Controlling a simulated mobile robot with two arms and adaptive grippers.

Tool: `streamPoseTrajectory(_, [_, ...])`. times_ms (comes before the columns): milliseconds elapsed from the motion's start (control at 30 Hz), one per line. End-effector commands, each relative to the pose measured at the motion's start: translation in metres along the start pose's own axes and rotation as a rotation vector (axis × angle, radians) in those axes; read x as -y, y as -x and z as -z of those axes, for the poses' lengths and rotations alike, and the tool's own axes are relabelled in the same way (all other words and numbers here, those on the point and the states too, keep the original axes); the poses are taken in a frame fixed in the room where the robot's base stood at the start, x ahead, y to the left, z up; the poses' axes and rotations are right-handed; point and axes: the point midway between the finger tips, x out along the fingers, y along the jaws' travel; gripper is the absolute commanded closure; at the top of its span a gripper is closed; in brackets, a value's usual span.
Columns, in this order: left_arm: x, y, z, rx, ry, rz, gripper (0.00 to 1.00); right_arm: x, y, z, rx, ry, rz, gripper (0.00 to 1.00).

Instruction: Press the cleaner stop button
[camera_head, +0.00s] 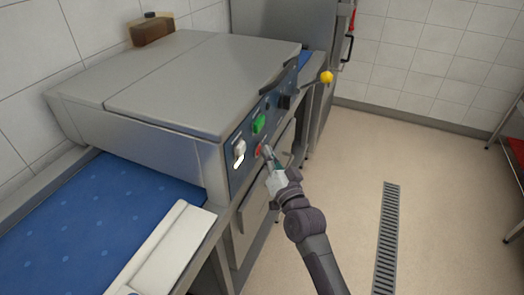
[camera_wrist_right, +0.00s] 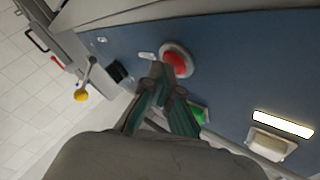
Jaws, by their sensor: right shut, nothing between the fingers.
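A round red button (camera_head: 259,150) with a pale collar sits on the dark blue control panel of the grey machine. It is the likely stop button; I cannot read any label. In the right wrist view the red button (camera_wrist_right: 177,63) shows just beyond the fingertips. My right gripper (camera_head: 267,151) is shut and empty, with its tips right beside the button in the picture. In the right wrist view its teal fingers (camera_wrist_right: 163,76) come together at the button's lower left edge. I cannot tell whether they touch it. My left gripper is not in view.
On the same panel are a green button (camera_head: 259,123), a white switch (camera_head: 239,149) with a lit strip, and a black knob (camera_head: 285,101). A yellow ball-ended lever (camera_head: 327,77) sticks out farther along. The blue belt (camera_head: 100,222) lies at left.

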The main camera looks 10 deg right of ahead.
Motion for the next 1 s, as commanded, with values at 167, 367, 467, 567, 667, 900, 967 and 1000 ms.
streamPoseTrajectory(167, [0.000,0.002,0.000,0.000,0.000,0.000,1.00,-0.003,0.004,0.003,0.002,0.000,0.000,1.00])
streamPoseTrajectory(367, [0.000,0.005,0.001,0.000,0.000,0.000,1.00,-0.009,0.012,0.008,0.003,0.000,0.000,1.00])
streamPoseTrajectory(467, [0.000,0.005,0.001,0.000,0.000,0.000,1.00,-0.009,0.013,0.009,0.001,0.000,0.000,1.00])
streamPoseTrajectory(567, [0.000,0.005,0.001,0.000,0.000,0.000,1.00,-0.009,0.013,0.009,0.001,-0.001,0.000,1.00])
streamPoseTrajectory(667, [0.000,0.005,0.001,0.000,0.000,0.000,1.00,-0.009,0.013,0.009,0.001,-0.001,0.000,1.00])
streamPoseTrajectory(900, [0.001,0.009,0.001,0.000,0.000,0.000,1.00,-0.017,0.023,0.016,0.003,0.002,-0.002,1.00])
streamPoseTrajectory(967, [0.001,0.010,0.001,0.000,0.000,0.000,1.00,-0.020,0.027,0.019,0.002,0.002,-0.001,1.00])
streamPoseTrajectory(1000, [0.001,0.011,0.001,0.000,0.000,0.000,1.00,-0.022,0.030,0.022,0.001,0.002,-0.001,1.00])
